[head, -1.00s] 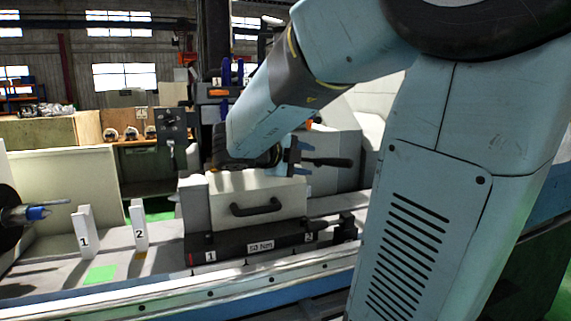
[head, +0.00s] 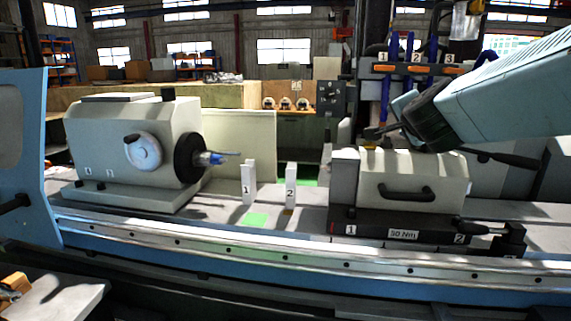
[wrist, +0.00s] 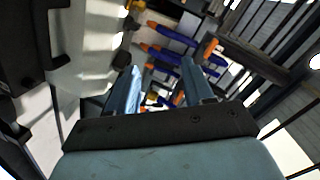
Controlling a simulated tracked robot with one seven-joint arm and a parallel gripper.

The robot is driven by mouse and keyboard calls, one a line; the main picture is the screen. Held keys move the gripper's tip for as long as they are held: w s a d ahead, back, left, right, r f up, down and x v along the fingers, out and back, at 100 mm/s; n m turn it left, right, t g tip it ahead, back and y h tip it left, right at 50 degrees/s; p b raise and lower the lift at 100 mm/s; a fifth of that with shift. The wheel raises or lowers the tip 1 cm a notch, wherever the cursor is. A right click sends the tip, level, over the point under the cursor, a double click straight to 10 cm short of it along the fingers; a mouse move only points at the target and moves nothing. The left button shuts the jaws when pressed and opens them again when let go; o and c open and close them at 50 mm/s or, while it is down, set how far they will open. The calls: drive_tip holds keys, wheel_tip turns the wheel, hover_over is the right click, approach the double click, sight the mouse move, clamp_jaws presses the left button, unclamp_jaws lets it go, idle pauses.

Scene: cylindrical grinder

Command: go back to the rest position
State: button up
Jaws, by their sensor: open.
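My gripper (wrist: 161,68) is open, with two light blue fingers apart and nothing held between them in the wrist view. In the head view my arm comes in from the right, and the gripper (head: 402,106) is over the back of the grey tailstock block (head: 412,181). It is partly hidden by the dark wrist, and I cannot tell how close it is to the block. Blue and orange handled tools show beyond the fingertips in the wrist view (wrist: 165,52).
The headstock (head: 130,140) with its dark chuck stands left on the machine bed. White markers 1 (head: 248,190) and 2 (head: 291,186) stand in the middle, near a green patch (head: 256,220). A numbered tool rack (head: 416,69) is behind the tailstock. A lever (head: 505,159) sticks out right.

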drive_tip(key=s+a+f+n+g+y, duration=0.1)
drive_tip(key=s+f+n+g, duration=0.4)
drive_tip(key=s, duration=0.5)
drive_tip(key=s+a+f+n+g+y, duration=0.1)
drive_tip(key=s+f+n+g, duration=0.3)
drive_tip(key=s+f+n, duration=0.4)
drive_tip(key=shift+s+g, duration=0.4)
drive_tip(key=shift+s, duration=0.6)
drive_tip(key=shift+c, duration=0.9)
